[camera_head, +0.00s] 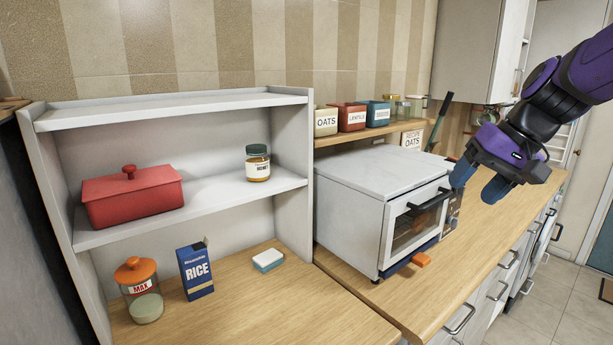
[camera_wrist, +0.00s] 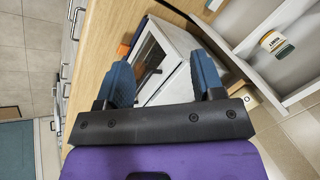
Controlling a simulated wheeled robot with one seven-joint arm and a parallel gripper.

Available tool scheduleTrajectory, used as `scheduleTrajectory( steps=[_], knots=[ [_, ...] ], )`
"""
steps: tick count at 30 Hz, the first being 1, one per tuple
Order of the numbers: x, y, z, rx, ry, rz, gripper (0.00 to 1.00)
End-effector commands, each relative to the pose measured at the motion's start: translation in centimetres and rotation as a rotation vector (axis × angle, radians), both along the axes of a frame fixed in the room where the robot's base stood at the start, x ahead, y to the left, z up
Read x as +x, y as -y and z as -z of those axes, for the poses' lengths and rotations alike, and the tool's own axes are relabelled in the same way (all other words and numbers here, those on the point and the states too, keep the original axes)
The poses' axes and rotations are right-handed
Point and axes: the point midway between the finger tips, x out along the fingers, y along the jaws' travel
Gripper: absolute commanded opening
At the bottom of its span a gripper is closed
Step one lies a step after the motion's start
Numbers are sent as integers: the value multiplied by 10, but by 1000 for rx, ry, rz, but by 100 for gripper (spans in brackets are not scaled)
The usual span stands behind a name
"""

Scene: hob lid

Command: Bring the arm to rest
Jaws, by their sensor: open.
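My purple and black arm comes in from the right in the head view. My gripper (camera_head: 478,184) has two blue fingertips and hangs above the wooden counter, to the right of the toaster oven (camera_head: 372,190). In the wrist view my gripper (camera_wrist: 163,82) shows its two blue fingers spread wide apart with nothing held between them. The oven (camera_wrist: 180,48) lies beyond the fingers in that view, its glass door facing left. In the head view the near fingertip overlaps the oven's right edge; I cannot tell the exact gap.
A shelf unit (camera_head: 183,102) on the left holds a red lidded box (camera_head: 133,196) and a jar (camera_head: 257,165). A MAX jar (camera_head: 140,292), a RICE box (camera_head: 195,271) and a sponge (camera_head: 268,260) stand below. Canisters (camera_head: 351,117) line the back ledge. The counter (camera_head: 495,235) right of the oven is clear.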

Motion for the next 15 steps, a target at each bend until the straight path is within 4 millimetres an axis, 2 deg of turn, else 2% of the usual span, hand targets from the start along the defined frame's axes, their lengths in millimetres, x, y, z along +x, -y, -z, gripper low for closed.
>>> scheduleTrajectory(
  steps=[1,6,15],
  knots=[
    [-17,-4,-4,-38,12,-9,62],
    [-70,-5,-8,-164,52,-20,62],
    [-149,6,-4,-347,155,-25,62]
  ],
)
